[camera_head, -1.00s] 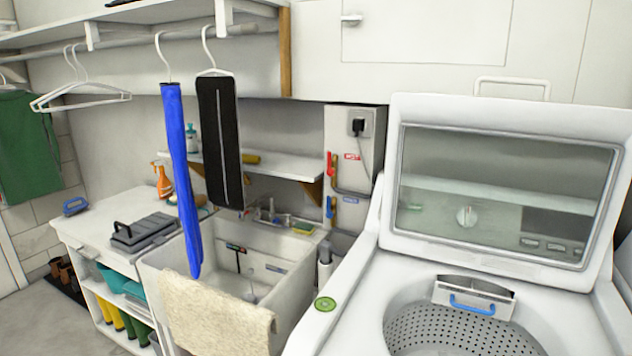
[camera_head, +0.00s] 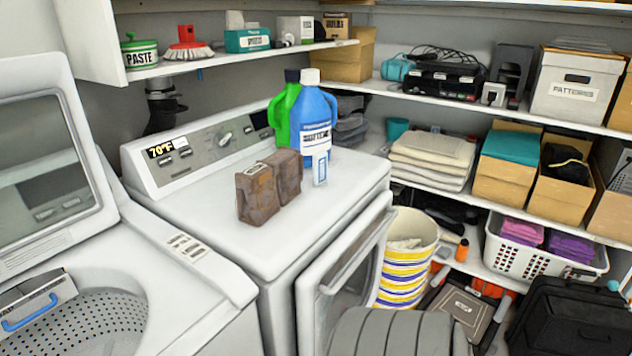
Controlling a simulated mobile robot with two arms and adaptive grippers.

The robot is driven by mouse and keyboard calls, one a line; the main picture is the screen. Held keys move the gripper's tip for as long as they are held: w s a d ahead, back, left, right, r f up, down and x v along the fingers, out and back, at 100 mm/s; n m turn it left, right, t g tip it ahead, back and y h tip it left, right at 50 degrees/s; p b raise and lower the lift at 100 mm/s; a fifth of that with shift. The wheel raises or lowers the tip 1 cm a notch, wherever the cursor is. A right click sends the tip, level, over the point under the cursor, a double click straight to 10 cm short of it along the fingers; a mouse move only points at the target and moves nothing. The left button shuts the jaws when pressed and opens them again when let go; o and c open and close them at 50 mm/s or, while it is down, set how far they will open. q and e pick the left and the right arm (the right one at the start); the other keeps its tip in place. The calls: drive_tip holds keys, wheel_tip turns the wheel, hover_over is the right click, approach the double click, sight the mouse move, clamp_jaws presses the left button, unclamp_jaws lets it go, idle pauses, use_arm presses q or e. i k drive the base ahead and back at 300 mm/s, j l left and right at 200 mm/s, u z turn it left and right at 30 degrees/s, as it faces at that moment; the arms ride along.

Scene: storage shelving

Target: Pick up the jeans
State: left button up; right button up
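I cannot make out any jeans for certain in the head view. Dark grey folded cloth (camera_head: 350,128) lies behind the bottles, partly hidden; I cannot tell whether it is jeans. Pale folded cloths (camera_head: 432,160) are stacked on the middle shelf. Black cloth (camera_head: 568,166) lies in a cardboard box at the right. Neither of my grippers is in view.
A washer (camera_head: 165,275) with its lid raised is at left. The dryer (camera_head: 215,215) carries brown bags (camera_head: 268,188), a green bottle (camera_head: 283,105) and a blue bottle (camera_head: 312,118).

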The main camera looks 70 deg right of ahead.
sight(263, 188)
drive_tip(key=z, duration=1.9)
drive_tip(key=i+l, duration=0.1)
drive_tip(key=l, duration=0.25)
drive_tip(key=i+l+u, duration=0.15)
drive_tip(key=l, duration=0.5)
drive_tip(key=u, duration=0.05)
